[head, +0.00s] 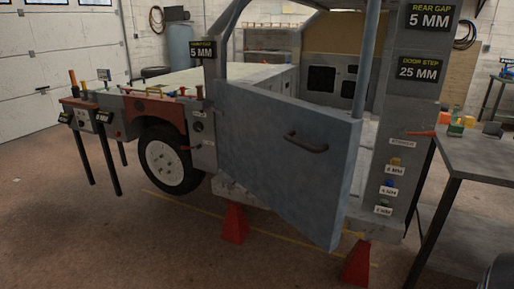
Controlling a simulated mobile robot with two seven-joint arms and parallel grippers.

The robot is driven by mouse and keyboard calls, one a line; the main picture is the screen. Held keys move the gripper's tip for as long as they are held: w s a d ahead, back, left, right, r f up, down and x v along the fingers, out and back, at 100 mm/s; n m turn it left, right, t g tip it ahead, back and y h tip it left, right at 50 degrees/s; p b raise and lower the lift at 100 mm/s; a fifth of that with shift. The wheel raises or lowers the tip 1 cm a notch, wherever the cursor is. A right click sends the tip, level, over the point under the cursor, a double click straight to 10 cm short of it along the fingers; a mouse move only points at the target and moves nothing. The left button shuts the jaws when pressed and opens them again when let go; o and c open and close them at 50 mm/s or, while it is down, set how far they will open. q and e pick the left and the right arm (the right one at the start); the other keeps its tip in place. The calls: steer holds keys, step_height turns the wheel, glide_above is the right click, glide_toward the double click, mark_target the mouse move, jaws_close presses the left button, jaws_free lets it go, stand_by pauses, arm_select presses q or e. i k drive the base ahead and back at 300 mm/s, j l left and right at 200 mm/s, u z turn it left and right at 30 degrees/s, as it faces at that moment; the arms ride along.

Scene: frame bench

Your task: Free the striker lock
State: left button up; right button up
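A blue-grey vehicle door (275,150) with a dark handle (306,142) hangs ajar on the frame. On the grey pillar (402,115) to its right is a small white label (402,142) that seems to read "STRIKER". A red-orange lever (421,133) sticks out beside it, roughly level; I cannot tell its lock state. Neither of my grippers shows in the head view.
Signs on the pillar read "REAR GAP 5 MM" (430,16) and "DOOR STEP 25 MM" (418,69). A grey table (480,160) with small coloured items stands close at right. Red stands (235,224) support the frame. The floor in front is clear.

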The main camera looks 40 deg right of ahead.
mark_target(403, 133)
steer(key=z, duration=1.15)
